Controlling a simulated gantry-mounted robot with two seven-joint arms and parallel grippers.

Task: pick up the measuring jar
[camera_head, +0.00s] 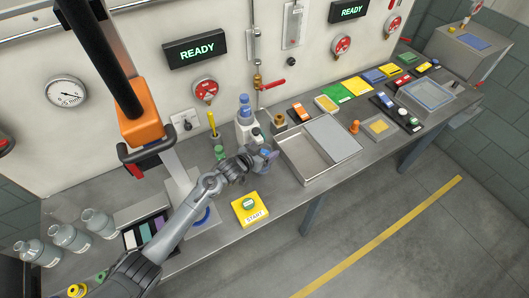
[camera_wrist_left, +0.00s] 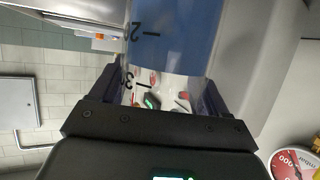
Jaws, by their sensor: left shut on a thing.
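My left gripper (camera_head: 258,158) is above the front part of the bench, left of the metal tray. It is shut on the measuring jar (camera_head: 266,155), a small clear vessel with blue in it, partly hidden by the fingers. In the left wrist view the measuring jar (camera_wrist_left: 175,40) is large and close, with a blue band and black graduation marks. It sits between the two dark fingers of the left gripper (camera_wrist_left: 160,92). Whether its base touches the bench is not clear. My right gripper is not in view.
A shallow metal tray (camera_head: 291,169) lies right of the gripper. A yellow START button box (camera_head: 250,208) is in front. A white bottle with blue parts (camera_head: 244,118) stands behind. Glass bottles (camera_head: 68,237) stand at the far left. Coloured items (camera_head: 355,86) line the bench's right part.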

